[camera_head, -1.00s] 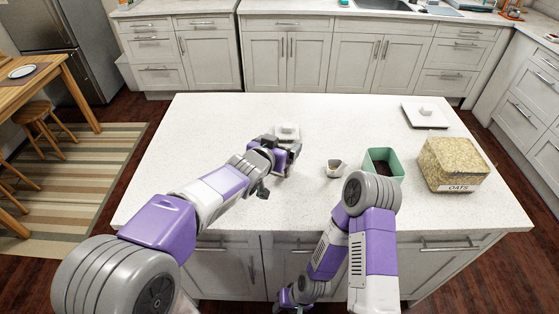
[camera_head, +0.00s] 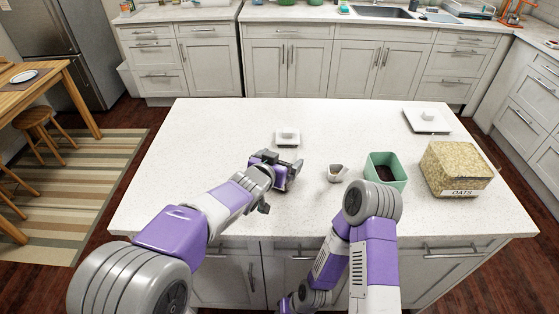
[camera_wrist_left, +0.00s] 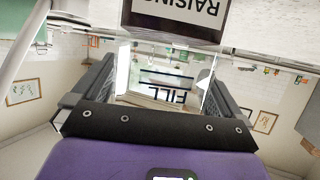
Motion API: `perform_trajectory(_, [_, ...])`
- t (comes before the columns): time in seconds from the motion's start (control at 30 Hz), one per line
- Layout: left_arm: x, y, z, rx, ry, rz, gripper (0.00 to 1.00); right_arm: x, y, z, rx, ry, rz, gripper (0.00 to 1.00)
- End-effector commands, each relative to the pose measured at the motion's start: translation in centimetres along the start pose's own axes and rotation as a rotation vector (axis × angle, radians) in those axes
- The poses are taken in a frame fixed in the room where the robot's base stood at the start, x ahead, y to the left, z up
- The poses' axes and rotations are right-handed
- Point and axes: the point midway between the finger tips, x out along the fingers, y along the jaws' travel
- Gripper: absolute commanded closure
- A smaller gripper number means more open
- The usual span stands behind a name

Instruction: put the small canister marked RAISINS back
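In the left wrist view a RAISINS label (camera_wrist_left: 180,12) shows large at the top edge, on a dark-filled canister. The canister's clear part (camera_wrist_left: 165,55) lies between my finger pads and seems to touch both; upside-down FILL lettering shows there. My left gripper (camera_head: 291,170) is over the middle of the island in the head view, apparently shut on this canister, which it mostly hides there. A small white knobbed lid (camera_head: 287,137) lies just beyond the gripper, apart from it. My right arm (camera_head: 370,205) is folded at the front edge; its gripper does not show.
On the white island (camera_head: 220,125) stand a small white scoop-like cup (camera_head: 336,173), a green bin (camera_head: 401,178) with dark contents and an OATS canister (camera_head: 455,168). A larger white lid (camera_head: 427,122) lies at the back right.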

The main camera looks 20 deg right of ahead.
Motion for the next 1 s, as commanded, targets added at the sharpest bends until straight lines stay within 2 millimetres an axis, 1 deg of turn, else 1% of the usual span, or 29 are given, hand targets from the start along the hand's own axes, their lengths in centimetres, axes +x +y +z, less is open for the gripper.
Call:
perform_trajectory(0.17, [-0.4,0.0,-0.5,0.0,0.001,0.0,0.0,-0.6,-0.2,0.0,0.0,0.0,0.0,0.55])
perform_trajectory(0.27, [-1.9,0.0,-0.5,-0.001,0.002,0.0,0.0,-0.5,-0.2,0.0,0.0,0.0,0.0,0.55])
perform_trajectory(0.5, [-7.0,0.1,-0.5,-0.002,0.003,0.003,0.0,-0.8,-0.3,0.0,0.0,0.0,0.0,0.55])
perform_trajectory(0.7, [-10.3,0.1,-0.5,-0.001,0.002,0.002,0.0,-1.2,-0.4,0.1,0.0,0.0,0.0,0.55])
perform_trajectory(0.83, [-11.5,0.1,-0.4,-0.001,0.001,0.001,0.0,-1.3,-0.5,0.1,0.0,0.0,0.0,0.55])
perform_trajectory(1.0, [-12.1,0.0,-0.3,0.0,-0.001,0.001,0.0,-1.4,-0.5,0.1,0.0,0.0,0.0,0.55])
